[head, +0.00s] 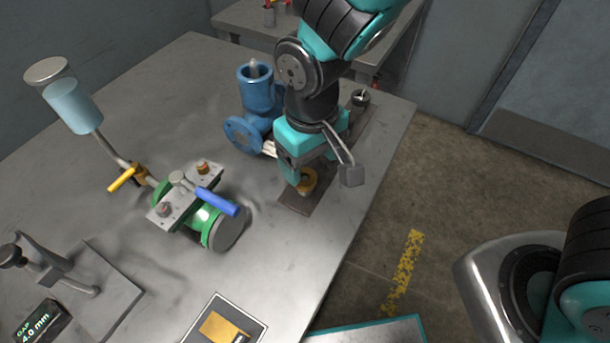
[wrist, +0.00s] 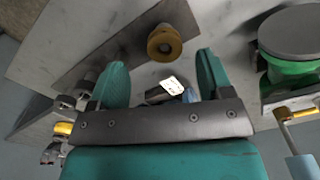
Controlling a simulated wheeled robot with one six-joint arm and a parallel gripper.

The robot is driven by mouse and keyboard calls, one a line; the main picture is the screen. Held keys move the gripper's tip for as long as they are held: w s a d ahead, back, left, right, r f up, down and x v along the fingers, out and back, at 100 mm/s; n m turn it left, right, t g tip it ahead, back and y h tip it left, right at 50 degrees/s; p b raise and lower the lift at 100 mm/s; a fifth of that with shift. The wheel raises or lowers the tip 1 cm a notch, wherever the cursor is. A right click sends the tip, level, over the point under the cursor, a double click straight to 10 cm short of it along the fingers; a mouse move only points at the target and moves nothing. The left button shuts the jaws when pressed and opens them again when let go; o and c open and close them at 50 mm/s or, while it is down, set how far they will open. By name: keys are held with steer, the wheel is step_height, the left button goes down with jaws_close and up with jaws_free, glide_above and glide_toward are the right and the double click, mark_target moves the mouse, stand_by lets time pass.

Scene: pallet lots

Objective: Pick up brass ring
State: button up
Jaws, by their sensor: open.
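The brass ring (head: 308,181) sits on a dark flat strip (head: 299,203) near the right side of the grey table. In the wrist view the brass ring (wrist: 164,44) has a dark centre and lies just beyond my fingertips, about midway between them. My gripper (head: 297,177) points down at the ring in the head view and partly hides it. In the wrist view my gripper (wrist: 161,68) has its two teal fingers spread, with nothing held between them. I cannot tell the exact height of the fingertips over the ring.
A blue flanged valve (head: 257,98) stands close behind my gripper. A green valve (head: 215,222) with a blue handle and a clear cup (head: 74,104) on a bent tube stand to the left. A picture card (head: 225,325) lies at the front. The table's right edge is near.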

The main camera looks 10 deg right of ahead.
mark_target(307, 175)
steer(key=f, duration=0.4)
steer(key=shift+a+f, duration=0.25)
steer(key=shift+f, duration=0.1)
steer(key=c, duration=1)
steer(key=shift+c, duration=0.2)
steer(key=shift+r, duration=0.15)
